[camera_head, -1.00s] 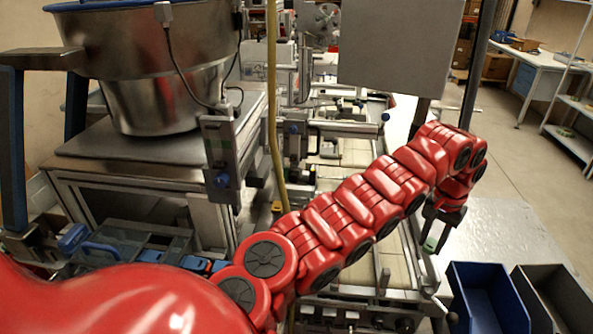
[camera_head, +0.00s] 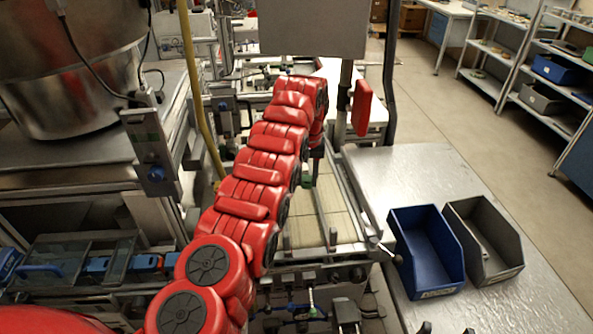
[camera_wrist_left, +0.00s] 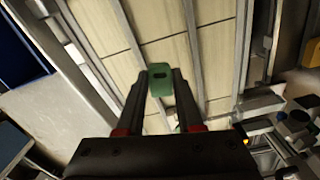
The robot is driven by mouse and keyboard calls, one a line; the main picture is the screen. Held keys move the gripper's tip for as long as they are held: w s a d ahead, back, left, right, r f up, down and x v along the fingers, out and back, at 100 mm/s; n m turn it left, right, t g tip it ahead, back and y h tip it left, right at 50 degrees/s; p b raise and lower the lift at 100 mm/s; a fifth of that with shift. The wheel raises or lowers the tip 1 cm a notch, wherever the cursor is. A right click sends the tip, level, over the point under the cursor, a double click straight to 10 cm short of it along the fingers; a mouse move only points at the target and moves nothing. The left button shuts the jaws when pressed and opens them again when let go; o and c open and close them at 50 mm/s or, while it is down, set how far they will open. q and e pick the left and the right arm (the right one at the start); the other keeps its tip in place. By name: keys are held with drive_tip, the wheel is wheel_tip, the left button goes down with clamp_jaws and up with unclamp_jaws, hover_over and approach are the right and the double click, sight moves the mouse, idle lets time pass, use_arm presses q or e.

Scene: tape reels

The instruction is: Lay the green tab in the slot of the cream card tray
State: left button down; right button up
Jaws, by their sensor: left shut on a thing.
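The green tab (camera_wrist_left: 161,80) is a small flat piece with a dark hole, held between the fingertips of my left gripper (camera_wrist_left: 164,76) in the left wrist view. In the head view my left arm reaches over the conveyor and my left gripper (camera_head: 310,180) points down, partly hidden by the arm. Cream panels (camera_wrist_left: 105,32) between metal rails lie beyond the tab in the wrist view, with the tab apart from them. I cannot make out the cream card tray or its slot. My right gripper is not clearly seen.
A blue bin (camera_head: 425,250) and a grey bin (camera_head: 487,240) stand on the metal table (camera_head: 400,170) at the right. A grey panel (camera_head: 313,27) on a post and a red block (camera_head: 362,107) stand behind my left arm. A yellow hose (camera_head: 195,100) hangs at left.

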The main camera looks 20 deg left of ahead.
use_arm(q)
drive_tip(key=shift+d, duration=0.15)
drive_tip(key=shift+f+p, duration=0.1)
drive_tip(key=shift+p, duration=0.2)
drive_tip(key=shift+w+n, duration=0.1)
drive_tip(key=shift+n, duration=0.2)
drive_tip(key=shift+f, duration=0.15)
idle(0.3)
drive_tip(key=shift+f, duration=0.1)
